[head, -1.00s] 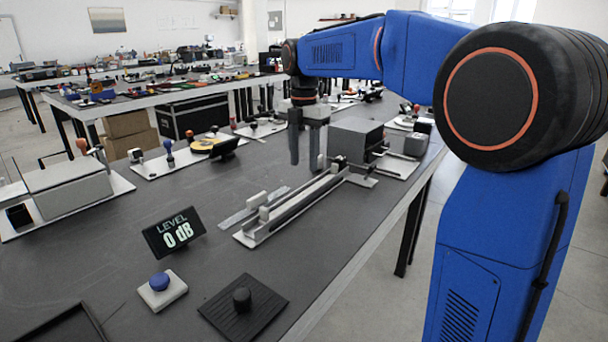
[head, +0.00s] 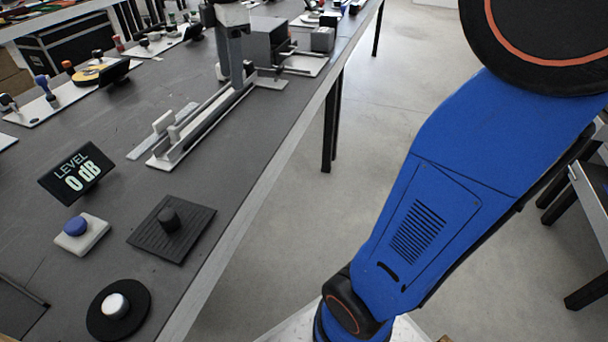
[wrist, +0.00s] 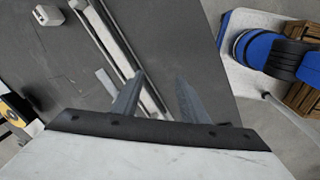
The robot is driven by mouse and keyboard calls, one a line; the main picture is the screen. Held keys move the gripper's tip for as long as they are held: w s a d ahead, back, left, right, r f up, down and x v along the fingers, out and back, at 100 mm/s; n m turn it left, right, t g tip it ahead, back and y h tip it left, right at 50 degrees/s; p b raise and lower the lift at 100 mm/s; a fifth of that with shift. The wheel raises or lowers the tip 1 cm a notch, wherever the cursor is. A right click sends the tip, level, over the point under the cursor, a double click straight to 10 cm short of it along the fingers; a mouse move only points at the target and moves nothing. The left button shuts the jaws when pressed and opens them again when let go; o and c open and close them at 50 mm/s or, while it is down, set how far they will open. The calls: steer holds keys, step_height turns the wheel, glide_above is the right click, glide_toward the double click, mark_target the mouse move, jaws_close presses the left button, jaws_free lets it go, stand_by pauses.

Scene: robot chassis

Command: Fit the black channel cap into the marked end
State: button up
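A long pale channel (head: 204,126) lies on the dark bench, with small upright pale blocks near its near end. It also crosses the wrist view (wrist: 106,40). My gripper (head: 229,72) hangs near the channel's far end; its upper part is cut off by the top of the head view. In the wrist view, my gripper (wrist: 159,86) has its two grey fingers spread, with nothing visible between them. I cannot pick out the black channel cap for certain, and no end marking is readable.
A grey box (head: 268,42) is close behind the gripper. Open floor lies right of the bench.

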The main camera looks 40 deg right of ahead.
steer(key=s+d+f+m, duration=0.1)
steer(key=s+f+m, duration=0.1)
steer(key=s+m, duration=0.1)
steer(key=s+f+m+t, duration=0.1)
steer(key=s+f+m, duration=0.1)
steer(key=s, duration=0.3)
steer(key=s+d+f+m, duration=0.1)
steer(key=s+f+m, duration=0.2)
steer(key=s+m, duration=0.1)
steer(key=shift+s+d+t, duration=0.3)
steer(key=shift+s+t, duration=0.05)
steer(key=shift+t, duration=0.05)
steer(key=s+d+f+m+t, duration=0.1)
steer(key=s+f+m, duration=0.7)
steer(key=s+f, duration=0.2)
steer(key=shift+s+d+f+m+t, duration=0.2)
steer(key=shift+f+m+t, duration=0.1)
steer(key=shift+m, duration=0.1)
